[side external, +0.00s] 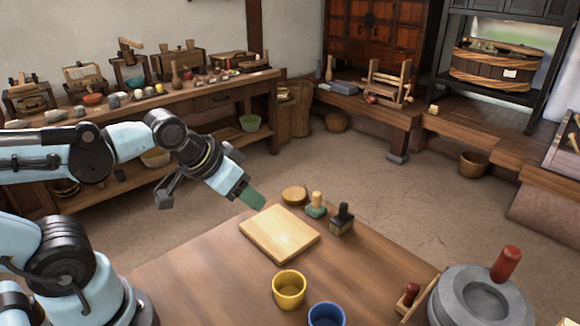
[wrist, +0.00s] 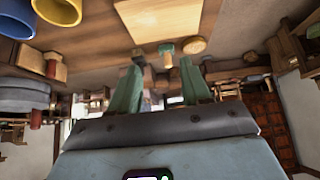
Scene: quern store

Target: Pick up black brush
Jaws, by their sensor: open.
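The black brush (side external: 342,218), with a dark upright handle on a block-like base, stands on the wooden table just off the right corner of a pale board (side external: 279,233). My gripper (side external: 251,197) is above the table's far left edge, up and left of the brush and apart from it. In the wrist view, my gripper (wrist: 160,88) shows two green fingers spread wide with nothing between them.
Beside the brush stand a green-based stamp (side external: 316,206) and a round wooden lid (side external: 294,195). A yellow cup (side external: 289,289), a blue cup (side external: 326,315) and a grey stone quern (side external: 478,302) are nearer the front. The table's left front is clear.

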